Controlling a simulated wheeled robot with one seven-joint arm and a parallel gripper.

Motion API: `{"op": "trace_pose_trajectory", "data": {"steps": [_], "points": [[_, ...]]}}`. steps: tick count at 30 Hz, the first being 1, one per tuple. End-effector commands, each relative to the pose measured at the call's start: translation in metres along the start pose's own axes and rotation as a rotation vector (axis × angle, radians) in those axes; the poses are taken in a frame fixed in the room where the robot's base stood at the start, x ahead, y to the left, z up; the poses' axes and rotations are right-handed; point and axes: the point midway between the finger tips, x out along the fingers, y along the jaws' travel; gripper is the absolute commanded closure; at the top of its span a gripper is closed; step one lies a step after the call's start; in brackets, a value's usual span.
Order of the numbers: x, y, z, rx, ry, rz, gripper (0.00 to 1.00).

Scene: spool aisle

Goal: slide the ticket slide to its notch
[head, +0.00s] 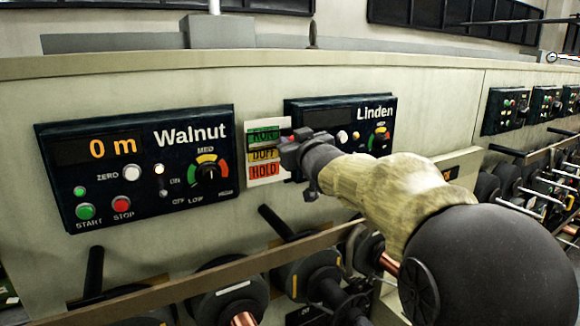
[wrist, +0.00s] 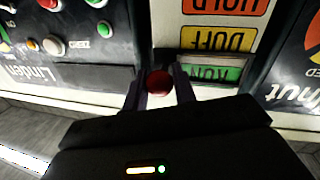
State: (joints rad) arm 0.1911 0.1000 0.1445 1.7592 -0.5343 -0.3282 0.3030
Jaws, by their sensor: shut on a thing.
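The ticket plate (head: 249,127) is a pale panel between the Walnut and Linden boxes. It bears a green RUN label (head: 263,135) at the top, a yellow DOFF label (head: 264,156) in the middle and an orange HOLD label (head: 265,170) at the bottom. In the wrist view these labels appear upside down. My gripper (head: 291,140) is at the plate's right edge, near the RUN row. In the wrist view, its fingers stand on either side of the slide's red round knob (wrist: 159,84), which is beside the green RUN label. The slide's track and notches cannot be made out.
The Walnut box (head: 140,160) is left of the plate, with buttons and a dial. The Linden box (head: 345,120) is close on the right, partly behind my arm. Spools (head: 228,290) and a rail run along below. The panel above the plate is clear.

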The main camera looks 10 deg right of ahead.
Motion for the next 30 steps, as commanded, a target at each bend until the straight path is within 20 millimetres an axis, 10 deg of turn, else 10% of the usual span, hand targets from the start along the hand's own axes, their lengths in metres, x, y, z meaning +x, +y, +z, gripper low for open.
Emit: {"op": "trace_pose_trajectory", "data": {"steps": [17, 18, 22, 30], "points": [[-0.0001, 0.0027, -0.014, 0.0, 0.001, 0.0, 0.96], [-0.0001, 0.0027, -0.014, 0.0, 0.001, 0.0, 0.71], [-0.0001, 0.0027, -0.0139, 0.0, 0.001, 0.0, 0.48], [-0.0003, 0.0027, -0.0136, 0.0, 0.0, 0.0, 0.48]]}}
